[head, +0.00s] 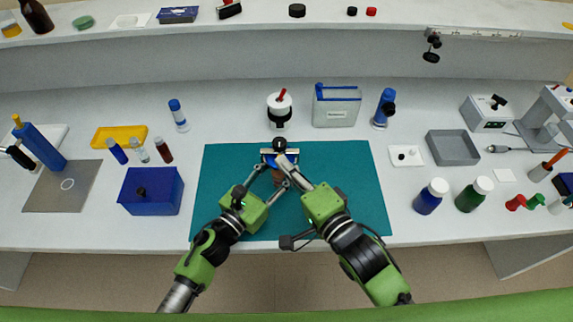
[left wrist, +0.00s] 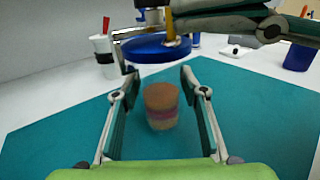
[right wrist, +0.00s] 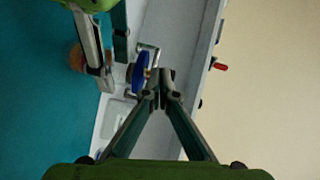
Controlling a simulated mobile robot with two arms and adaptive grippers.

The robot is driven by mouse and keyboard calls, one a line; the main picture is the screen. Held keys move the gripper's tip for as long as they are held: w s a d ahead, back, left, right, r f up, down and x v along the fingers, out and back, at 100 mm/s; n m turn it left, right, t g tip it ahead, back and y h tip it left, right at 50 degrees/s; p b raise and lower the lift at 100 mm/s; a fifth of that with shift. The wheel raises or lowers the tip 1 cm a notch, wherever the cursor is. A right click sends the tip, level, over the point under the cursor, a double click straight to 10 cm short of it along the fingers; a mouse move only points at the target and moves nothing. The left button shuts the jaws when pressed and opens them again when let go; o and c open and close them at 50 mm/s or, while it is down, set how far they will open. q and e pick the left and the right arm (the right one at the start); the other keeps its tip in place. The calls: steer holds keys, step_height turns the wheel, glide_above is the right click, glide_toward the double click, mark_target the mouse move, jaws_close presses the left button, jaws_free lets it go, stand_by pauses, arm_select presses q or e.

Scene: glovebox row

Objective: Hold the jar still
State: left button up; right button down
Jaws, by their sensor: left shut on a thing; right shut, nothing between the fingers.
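The jar stands on the teal mat; its brown and pink layered contents (left wrist: 161,106) show in the left wrist view, while its clear wall is hard to make out. A blue lid (left wrist: 155,48) sits above the contents, with a metal wire clasp (left wrist: 121,42) beside it. The lid shows edge-on in the right wrist view (right wrist: 139,72). My left gripper (left wrist: 156,75) has its fingers on both sides of the jar, shut on it. My right gripper (right wrist: 160,82) is shut and empty, its tips close beside the lid and wire; contact is unclear.
The teal mat (head: 350,205) is mostly bare around the jar. Behind it stand a white cup with a red stick (head: 279,108) and a clear blue-topped box (head: 336,107). A blue box (head: 151,191) is left; blue (head: 430,197) and green (head: 474,195) bottles are right.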

steer(key=shift+a+r+n+g, duration=0.1)
steer(key=shift+a+n+g, duration=0.2)
steer(key=shift+n+g, duration=0.15)
stand_by(2.4)
steer(key=f+v, duration=0.1)
steer(key=v, duration=1.3)
steer(key=shift+s, duration=0.1)
steer(key=x, duration=1.3)
steer(key=shift+w+r+m+t, duration=0.3)
steer(key=shift+w+m+t, duration=0.05)
steer(key=shift+w+t, duration=0.15)
